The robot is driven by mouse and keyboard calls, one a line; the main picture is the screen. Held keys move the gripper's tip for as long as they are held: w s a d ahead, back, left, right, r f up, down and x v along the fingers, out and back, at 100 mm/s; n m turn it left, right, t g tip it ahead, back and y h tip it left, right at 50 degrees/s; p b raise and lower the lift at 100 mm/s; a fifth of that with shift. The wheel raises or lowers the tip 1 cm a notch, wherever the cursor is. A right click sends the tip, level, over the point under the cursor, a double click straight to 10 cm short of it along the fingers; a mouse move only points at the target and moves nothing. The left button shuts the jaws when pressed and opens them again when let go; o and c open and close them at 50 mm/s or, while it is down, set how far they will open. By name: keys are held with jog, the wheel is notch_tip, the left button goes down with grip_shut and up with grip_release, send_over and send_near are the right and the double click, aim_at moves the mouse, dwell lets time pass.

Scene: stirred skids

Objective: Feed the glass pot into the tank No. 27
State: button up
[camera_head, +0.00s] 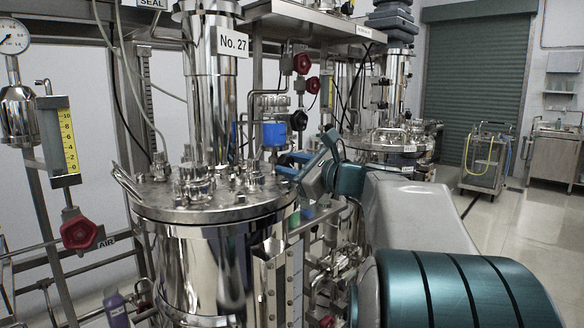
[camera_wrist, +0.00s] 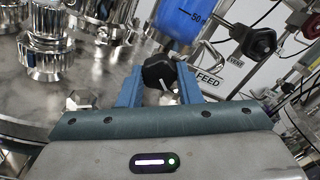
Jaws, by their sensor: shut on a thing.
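Tank No. 27 is a shiny steel vessel; its lid (camera_head: 215,205) fills the middle of the head view, below the sign No. 27 (camera_head: 233,42). The glass pot (camera_head: 274,133) holds blue liquid and stands above the lid's right rear. In the wrist view the pot (camera_wrist: 188,18) shows a 50 mark and is cut off at the top. My gripper (camera_wrist: 160,80) is shut on a black knob (camera_wrist: 158,69), below and in front of the pot, near a FEED label (camera_wrist: 211,80). In the head view my gripper (camera_head: 287,163) is low beside the pot; the knob is hard to make out there.
Another black knob (camera_wrist: 258,42) sits right of the pot, near a VENT label (camera_wrist: 236,61). Steel fittings (camera_wrist: 46,55) stand on the lid at left. Red handwheels (camera_head: 302,63) and pipes crowd the area behind. Open floor (camera_head: 520,230) lies at the far right.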

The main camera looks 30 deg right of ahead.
jog(key=o, duration=1)
jog(key=v, duration=1.4)
jog(key=shift+w+a, duration=0.1)
